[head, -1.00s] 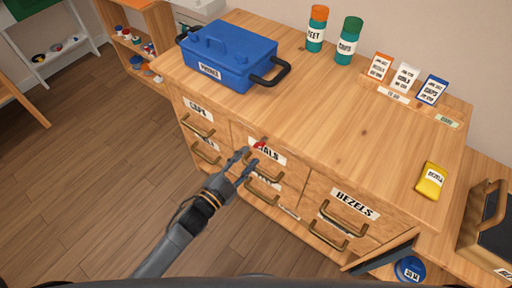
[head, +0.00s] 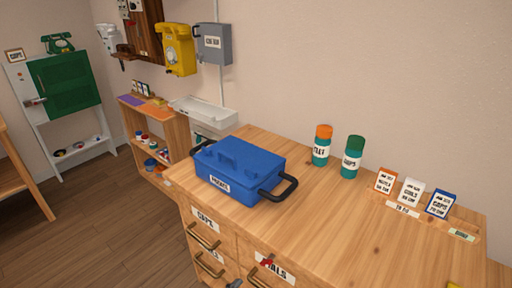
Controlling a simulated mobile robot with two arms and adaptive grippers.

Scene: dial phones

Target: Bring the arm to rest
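Only a small grey-blue tip, apparently of my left gripper (head: 235,284), shows at the bottom edge of the head view, in front of the wooden drawer cabinet (head: 330,235). The rest of that gripper and its arm are below the frame, so its opening cannot be told. It appears apart from the drawer labelled DIALS, which has a small red piece (head: 267,262) at its label. My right gripper is not in view.
A blue toolbox (head: 240,167) with black handles stands on the cabinet top. A yellow wall phone (head: 179,50) hangs behind. The front middle of the top is clear.

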